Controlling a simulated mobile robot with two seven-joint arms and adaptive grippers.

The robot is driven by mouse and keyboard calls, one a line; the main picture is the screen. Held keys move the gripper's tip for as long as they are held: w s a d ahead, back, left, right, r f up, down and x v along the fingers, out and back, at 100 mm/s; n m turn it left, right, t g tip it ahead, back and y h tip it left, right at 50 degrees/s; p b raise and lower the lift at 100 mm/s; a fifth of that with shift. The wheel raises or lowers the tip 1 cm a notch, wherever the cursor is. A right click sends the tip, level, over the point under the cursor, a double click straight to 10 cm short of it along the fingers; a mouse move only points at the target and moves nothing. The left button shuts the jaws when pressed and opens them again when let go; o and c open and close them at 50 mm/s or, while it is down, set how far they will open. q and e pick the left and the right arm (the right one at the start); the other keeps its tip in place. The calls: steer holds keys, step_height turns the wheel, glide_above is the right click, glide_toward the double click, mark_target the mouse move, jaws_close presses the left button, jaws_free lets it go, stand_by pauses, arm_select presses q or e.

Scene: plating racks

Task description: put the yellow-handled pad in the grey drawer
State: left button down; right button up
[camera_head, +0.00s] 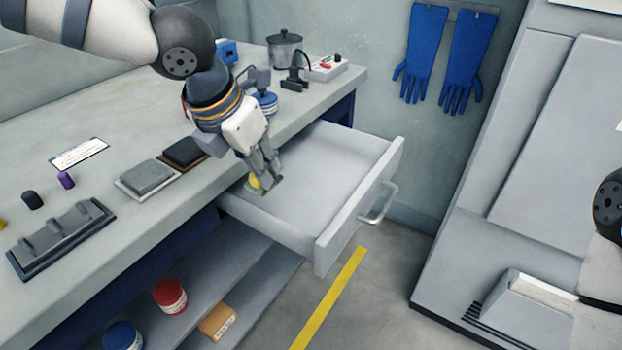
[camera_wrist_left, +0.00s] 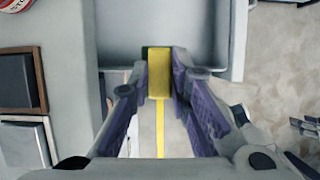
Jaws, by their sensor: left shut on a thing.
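The grey drawer (camera_head: 325,165) is pulled open from under the bench. It also shows at the top of the left wrist view (camera_wrist_left: 192,27). My left gripper (camera_head: 264,178) points down into the drawer's left part, shut on the yellow-handled pad (camera_head: 271,190). The pad's yellow handle sits between the two fingers in the left wrist view (camera_wrist_left: 159,76), with a thin green edge beside it. The pad is over the drawer; I cannot tell whether it touches the drawer floor. My right gripper is out of view.
The drawer looks otherwise empty. A grey block (camera_head: 146,176) and a dark block (camera_head: 185,152) lie on the bench (camera_head: 130,105) near the drawer. A lower shelf (camera_head: 250,262) holds a red tin (camera_head: 170,296). The drawer front with its handle (camera_head: 380,205) stands out over the floor.

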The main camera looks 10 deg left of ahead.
arm_select(q)
steer(key=shift+s+d+f, duration=0.15)
steer(key=shift+d, duration=0.2)
steer(key=shift+w+d+f, duration=0.1)
steer(key=shift+w+f, duration=0.1)
steer(key=shift+f, duration=0.05)
steer(key=b, duration=0.4)
glide_toward(306, 189)
steer(key=shift+w+d+f, duration=0.25)
steer(key=shift+w+f, duration=0.2)
steer(key=shift+w, duration=0.05)
steer(key=shift+s+x, duration=0.15)
steer(key=shift+x, duration=0.8)
steer(key=shift+s+x, duration=0.15)
steer(key=shift+x, duration=0.8)
steer(key=c, duration=1.5)
jaws_free()
steer(key=shift+a+f, duration=0.2)
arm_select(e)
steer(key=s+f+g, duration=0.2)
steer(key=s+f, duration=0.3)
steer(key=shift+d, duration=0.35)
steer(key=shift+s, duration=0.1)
